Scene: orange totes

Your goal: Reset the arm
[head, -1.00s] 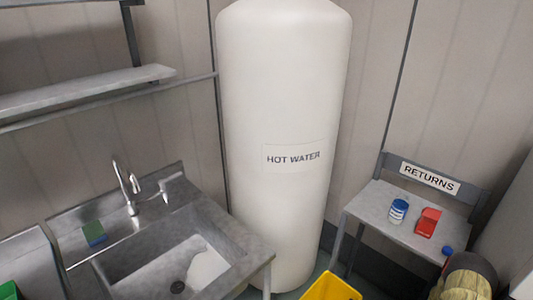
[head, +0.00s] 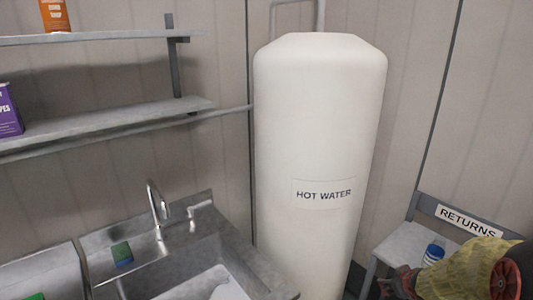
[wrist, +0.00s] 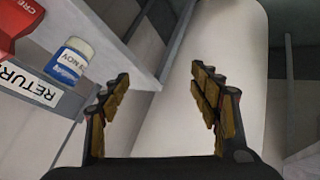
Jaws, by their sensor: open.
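My gripper (wrist: 160,75) is open and empty in the wrist view, its two dark fingers with yellow-brown pads spread apart. Nothing lies between the fingertips; the white tank (wrist: 215,35) shows beyond them. In the head view my arm (head: 465,270) fills the lower right corner, in front of the returns stand (head: 405,245).
The hot water tank (head: 320,130) stands in the middle. A metal sink (head: 185,285) with a tap and a green-and-blue sponge (head: 122,254) is at the lower left. Wall shelves (head: 110,120) hold an orange and a purple package.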

